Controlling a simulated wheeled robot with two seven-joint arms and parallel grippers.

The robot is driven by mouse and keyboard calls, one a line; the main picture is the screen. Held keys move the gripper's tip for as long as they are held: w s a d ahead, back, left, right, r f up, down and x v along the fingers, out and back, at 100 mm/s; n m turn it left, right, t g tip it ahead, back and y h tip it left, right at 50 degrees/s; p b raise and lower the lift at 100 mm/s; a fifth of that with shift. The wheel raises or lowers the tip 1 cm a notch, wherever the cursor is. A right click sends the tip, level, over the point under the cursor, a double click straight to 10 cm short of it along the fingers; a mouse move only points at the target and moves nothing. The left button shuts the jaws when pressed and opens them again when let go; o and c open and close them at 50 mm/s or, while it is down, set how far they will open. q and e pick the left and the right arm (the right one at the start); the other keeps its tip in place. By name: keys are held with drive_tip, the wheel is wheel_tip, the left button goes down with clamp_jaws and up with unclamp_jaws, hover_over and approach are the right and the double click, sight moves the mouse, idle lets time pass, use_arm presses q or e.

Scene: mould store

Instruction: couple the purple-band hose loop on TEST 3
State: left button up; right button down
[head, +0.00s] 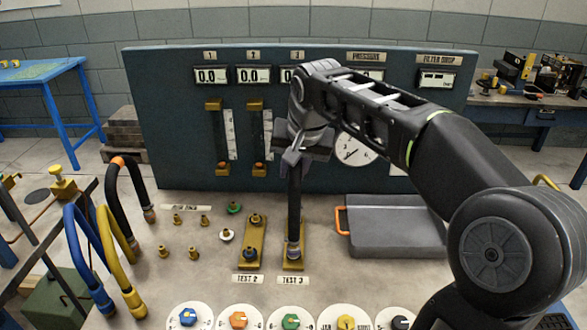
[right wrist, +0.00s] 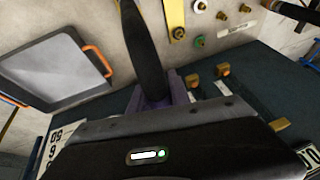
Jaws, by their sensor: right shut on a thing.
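My right gripper (head: 297,160) is shut on a dark hose loop (head: 294,205), which hangs below it and shows nearly edge-on. Its lower end, with a grey coupling (head: 293,250), is at the brass TEST 3 plate (head: 291,265); I cannot tell whether it is seated. The hose hides most of that plate's fittings. In the right wrist view the hose (right wrist: 142,45) runs up from the jaws, with purple (right wrist: 180,88) around it; I cannot tell band from fingers there. The TEST 3 label (head: 293,281) is in front. My left gripper is not in view.
The TEST 2 plate (head: 252,240) with two fittings is close on the left. A grey tray (head: 395,228) with an orange handle lies right. Blue (head: 84,245), yellow (head: 120,250) and black (head: 133,180) hoses stand left. Several small fittings, front dials and a gauge panel (head: 180,75) surround the area.

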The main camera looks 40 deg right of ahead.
sight(300, 163)
drive_tip(key=shift+f, duration=0.1)
idle(0.7)
drive_tip(key=c, duration=1.1)
unclamp_jaws()
drive_tip(key=shift+f, duration=0.1)
drive_tip(key=shift+v, duration=3.95)
